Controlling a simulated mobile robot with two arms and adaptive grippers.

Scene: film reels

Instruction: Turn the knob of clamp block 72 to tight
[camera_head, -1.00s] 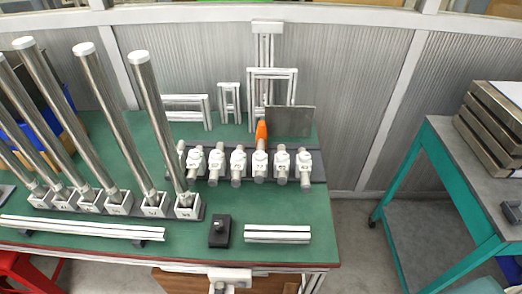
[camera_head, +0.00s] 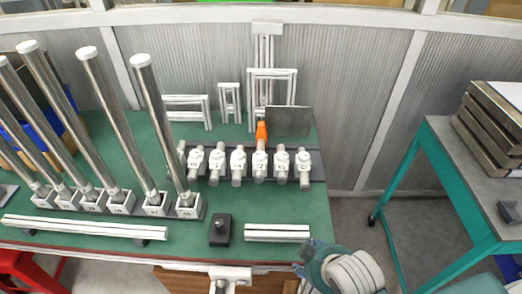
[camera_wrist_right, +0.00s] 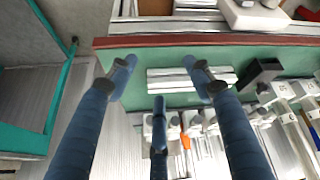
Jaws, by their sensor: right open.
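A row of white clamp blocks with grey round knobs (camera_head: 238,162) stands on a dark rail at the back of the green table. One block in front of an orange handle (camera_head: 261,132) bears a mark that may be 72 (camera_head: 260,161), but the labels are too small to read surely. My right gripper (camera_head: 313,250) is at the table's front right corner, apart from the blocks. In the right wrist view its blue fingers (camera_wrist_right: 160,85) are spread and empty, over the table's front part, with part of the block row beyond them. My left gripper is not in view.
Tall metal tubes stand in white sockets (camera_head: 186,208) at the left. A black block (camera_head: 220,230) and short pale bars (camera_head: 277,232) lie in front of the clamp row. Frames and a grey plate (camera_head: 288,121) stand behind. A teal side table (camera_head: 430,135) is at right.

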